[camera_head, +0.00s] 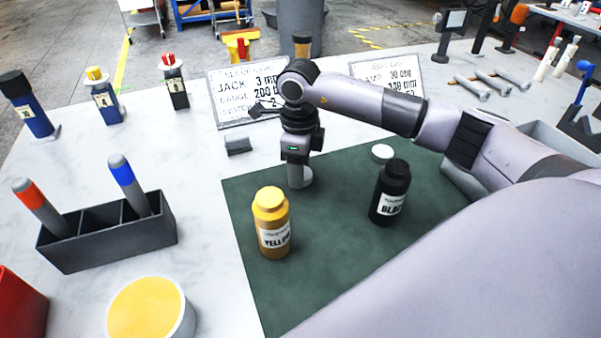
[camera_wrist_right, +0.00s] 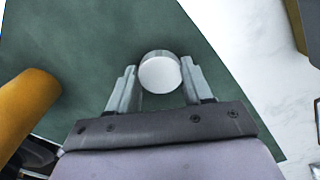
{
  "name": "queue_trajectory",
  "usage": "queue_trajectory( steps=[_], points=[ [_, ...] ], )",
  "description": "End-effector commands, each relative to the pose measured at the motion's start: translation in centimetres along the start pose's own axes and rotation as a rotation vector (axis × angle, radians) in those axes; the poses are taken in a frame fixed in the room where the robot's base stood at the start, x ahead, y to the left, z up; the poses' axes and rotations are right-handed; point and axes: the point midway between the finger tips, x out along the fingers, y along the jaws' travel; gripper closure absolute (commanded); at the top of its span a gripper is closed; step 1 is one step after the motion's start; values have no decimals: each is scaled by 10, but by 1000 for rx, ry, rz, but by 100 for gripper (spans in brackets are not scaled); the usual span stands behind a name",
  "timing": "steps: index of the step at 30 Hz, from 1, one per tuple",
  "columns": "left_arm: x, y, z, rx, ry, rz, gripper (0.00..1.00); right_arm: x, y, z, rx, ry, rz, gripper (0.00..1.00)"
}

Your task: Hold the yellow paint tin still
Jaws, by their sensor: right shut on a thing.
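A yellow bottle-shaped tin (camera_head: 271,222) with a yellow cap and a label starting "YELL" stands upright on the green mat. Its yellow-orange side shows at the left of the right wrist view (camera_wrist_right: 22,108). My right gripper (camera_head: 298,170) points down behind it and is apart from it. In the wrist view its fingers (camera_wrist_right: 161,90) are shut on a small white-grey cylinder (camera_wrist_right: 160,72), which stands upright on the mat. A black bottle (camera_head: 390,192) stands to the right on the mat. My left gripper is not in view.
The green mat (camera_head: 330,265) is bare in front. A round tin with a yellow top (camera_head: 150,310) and a dark holder (camera_head: 110,240) with two markers stand to the left. A white cap (camera_head: 382,153) lies near the black bottle. Signs (camera_head: 245,95) stand behind.

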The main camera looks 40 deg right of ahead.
Motion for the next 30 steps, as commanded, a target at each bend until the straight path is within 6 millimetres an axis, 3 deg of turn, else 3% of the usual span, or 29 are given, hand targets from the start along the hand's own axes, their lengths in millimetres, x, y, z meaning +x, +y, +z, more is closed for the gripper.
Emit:
queue_trajectory(
  steps=[5, 11, 17, 25, 30],
  points=[
    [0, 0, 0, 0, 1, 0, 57, -2, 0, 0, 0, -1, -1, 78],
    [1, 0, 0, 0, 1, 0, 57, -18, -1, 0, 0, -2, -2, 78],
    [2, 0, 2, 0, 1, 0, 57, -61, -1, 1, 0, -6, -5, 78],
    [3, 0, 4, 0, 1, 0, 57, -147, 0, 1, 0, -7, -4, 78],
    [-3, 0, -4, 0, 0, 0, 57, -178, -1, 0, 2, -2, -4, 78]
  ],
)
